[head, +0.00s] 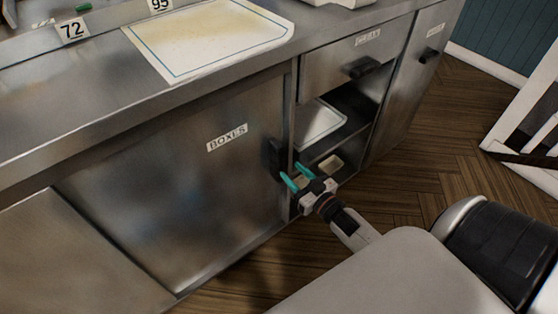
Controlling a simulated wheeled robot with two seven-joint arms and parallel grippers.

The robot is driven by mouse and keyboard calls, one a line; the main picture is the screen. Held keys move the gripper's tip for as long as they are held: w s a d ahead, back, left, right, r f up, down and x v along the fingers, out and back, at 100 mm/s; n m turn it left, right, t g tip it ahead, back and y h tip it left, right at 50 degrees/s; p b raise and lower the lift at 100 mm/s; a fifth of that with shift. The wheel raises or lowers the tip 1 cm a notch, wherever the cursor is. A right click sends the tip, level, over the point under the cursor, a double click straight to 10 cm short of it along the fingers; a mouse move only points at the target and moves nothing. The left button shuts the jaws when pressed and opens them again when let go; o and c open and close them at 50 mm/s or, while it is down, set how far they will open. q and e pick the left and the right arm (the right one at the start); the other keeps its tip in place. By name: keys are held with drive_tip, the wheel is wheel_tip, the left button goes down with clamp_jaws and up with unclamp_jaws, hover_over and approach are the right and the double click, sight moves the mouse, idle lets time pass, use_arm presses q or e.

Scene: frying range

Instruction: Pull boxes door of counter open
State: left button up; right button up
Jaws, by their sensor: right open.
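The boxes door (180,185) is a flat steel panel at the left of the counter (120,95), with a white label (227,138) reading BOXES. It looks shut. Its black handle (275,160) is near the door's right edge. My right gripper (292,176) has teal fingertips. It is open, with its tips just below and right of the handle, close to it. I cannot tell whether a finger touches the handle. My left gripper does not show.
Right of the door, an open bay holds a pale tray (318,122) and a small container (330,163). Above it is a drawer with a black handle (362,68). A white slatted piece (525,125) stands at right. Wooden floor (425,150) lies clear between.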

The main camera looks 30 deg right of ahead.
sight(282, 162)
use_arm(q)
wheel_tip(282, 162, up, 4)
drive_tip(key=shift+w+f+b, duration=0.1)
drive_tip(key=shift+b, duration=0.35)
use_arm(e)
drive_tip(key=w, duration=0.7)
drive_tip(key=shift+w+a, duration=0.1)
drive_tip(key=shift+a, duration=0.15)
clamp_jaws()
